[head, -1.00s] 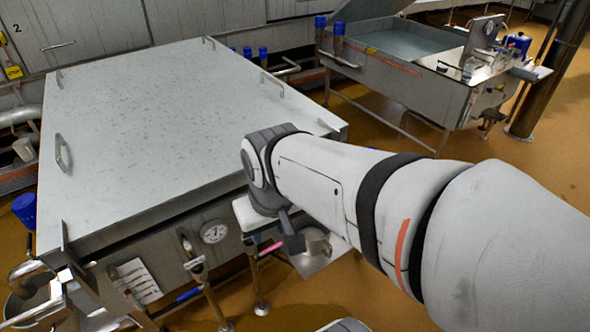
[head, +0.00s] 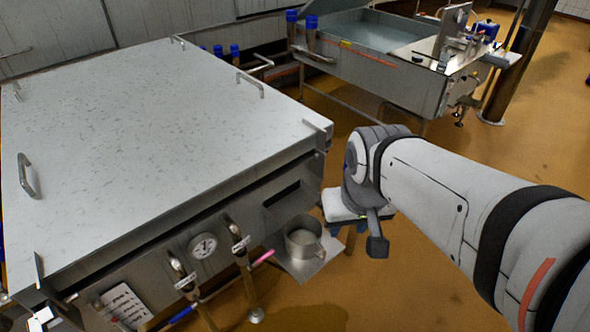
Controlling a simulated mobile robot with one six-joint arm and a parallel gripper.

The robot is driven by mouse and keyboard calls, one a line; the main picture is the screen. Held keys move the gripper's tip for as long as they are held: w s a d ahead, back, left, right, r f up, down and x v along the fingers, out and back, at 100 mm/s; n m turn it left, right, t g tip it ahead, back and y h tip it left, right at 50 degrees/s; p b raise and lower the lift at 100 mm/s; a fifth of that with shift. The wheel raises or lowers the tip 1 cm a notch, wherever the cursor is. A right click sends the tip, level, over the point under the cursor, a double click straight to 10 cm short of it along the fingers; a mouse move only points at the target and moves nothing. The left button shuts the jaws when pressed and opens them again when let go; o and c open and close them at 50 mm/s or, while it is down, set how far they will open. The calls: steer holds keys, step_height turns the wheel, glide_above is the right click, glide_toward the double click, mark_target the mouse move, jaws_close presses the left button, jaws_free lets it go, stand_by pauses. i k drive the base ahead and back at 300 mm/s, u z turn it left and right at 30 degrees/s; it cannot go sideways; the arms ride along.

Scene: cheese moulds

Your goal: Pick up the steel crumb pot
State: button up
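The steel crumb pot (head: 303,243) stands upright on a small steel shelf (head: 298,268) at the front side of the large vat. It is a round metal pot with a handle on its right side and something pale inside. My gripper (head: 342,228) is to the right of the pot, beneath my wrist, and mostly hidden by it. Only a dark bit of the gripper shows, so I cannot see whether its fingers are open or shut. A gap shows between it and the pot.
The large lidded steel vat (head: 150,130) fills the left, with handles on its lid. A gauge (head: 203,246) and a pink-ended tool (head: 263,257) are on its front. A second, open vat (head: 385,60) stands at the back right.

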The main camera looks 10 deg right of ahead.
mark_target(301, 252)
steer(key=u, duration=0.05)
steer(key=k, duration=0.5)
steer(key=z, duration=1.2)
steer(key=i, duration=0.85)
steer(key=u, duration=2.15)
